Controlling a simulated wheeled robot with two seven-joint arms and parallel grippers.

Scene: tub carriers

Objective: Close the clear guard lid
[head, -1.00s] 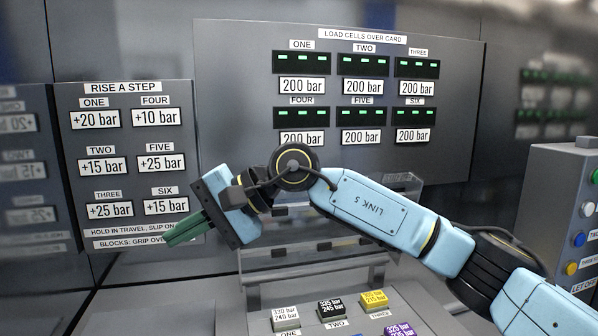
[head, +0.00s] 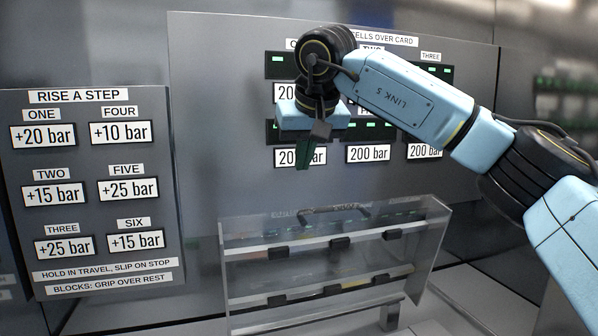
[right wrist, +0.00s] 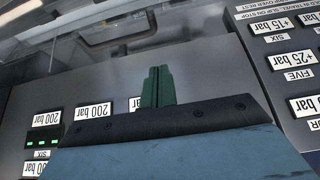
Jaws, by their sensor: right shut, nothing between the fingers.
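The clear guard lid (head: 430,235) stands raised at the lower middle of the head view, a see-through panel with pale bars. A dark handle (head: 333,211) runs along its top edge. My right gripper (head: 304,163), with green fingers, is shut and empty. It points down in front of the display board, above the lid and apart from it. In the right wrist view the shut fingers (right wrist: 157,88) stand at the middle, with a clear panel edge at the upper left that seems to be the lid. My left gripper is not in view.
A grey display board (head: 225,100) with pressure readouts stands behind, partly hidden by my right arm. A "RISE A STEP" board (head: 95,275) stands at the left. The space between that board and the lid looks free.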

